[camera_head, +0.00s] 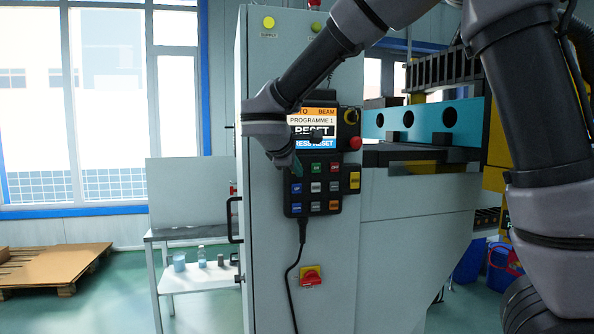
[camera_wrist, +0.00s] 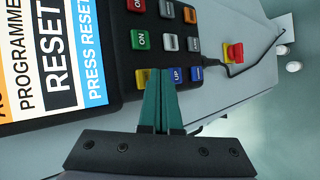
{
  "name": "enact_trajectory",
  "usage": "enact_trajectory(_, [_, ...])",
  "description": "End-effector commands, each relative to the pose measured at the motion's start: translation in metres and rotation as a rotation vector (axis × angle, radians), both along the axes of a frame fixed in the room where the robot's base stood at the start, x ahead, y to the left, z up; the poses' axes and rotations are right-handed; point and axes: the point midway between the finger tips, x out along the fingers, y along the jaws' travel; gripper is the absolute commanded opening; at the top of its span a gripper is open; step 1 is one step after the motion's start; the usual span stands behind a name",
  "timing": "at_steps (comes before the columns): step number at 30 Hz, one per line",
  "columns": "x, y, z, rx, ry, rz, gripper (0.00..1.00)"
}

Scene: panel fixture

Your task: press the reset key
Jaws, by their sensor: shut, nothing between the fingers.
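The control pendant (camera_head: 325,195) hangs on the grey cabinet; its screen (camera_head: 311,131) reads RESET and PRESS RESET. My gripper (camera_head: 297,168) is shut and empty at the upper left of its keypad. In the wrist view the green fingertips (camera_wrist: 161,74) lie over the keypad's edge, between a yellow key (camera_wrist: 142,77) and the blue UP key (camera_wrist: 175,75), partly covering both. The yellow key's label cannot be read, and the head view hides that key behind my gripper. No visible key clearly reads reset. I cannot tell whether the fingertips touch a key.
A green ON key (camera_head: 316,168) and a red key (camera_head: 335,168) sit right of my gripper. A red knob (camera_head: 355,143) protrudes at the pendant's right. A cable (camera_head: 291,275) hangs below. A red and yellow switch (camera_head: 311,275) is lower on the cabinet.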

Motion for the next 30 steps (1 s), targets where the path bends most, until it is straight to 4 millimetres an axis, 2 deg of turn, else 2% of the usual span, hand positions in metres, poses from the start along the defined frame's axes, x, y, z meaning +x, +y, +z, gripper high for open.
enact_trajectory(23, [0.0004, 0.0001, 0.0000, 0.000, 0.000, 0.000, 0.00])
enact_trajectory(30, [0.0074, 0.0020, 0.0004, 0.001, 0.000, -0.001, 0.00])
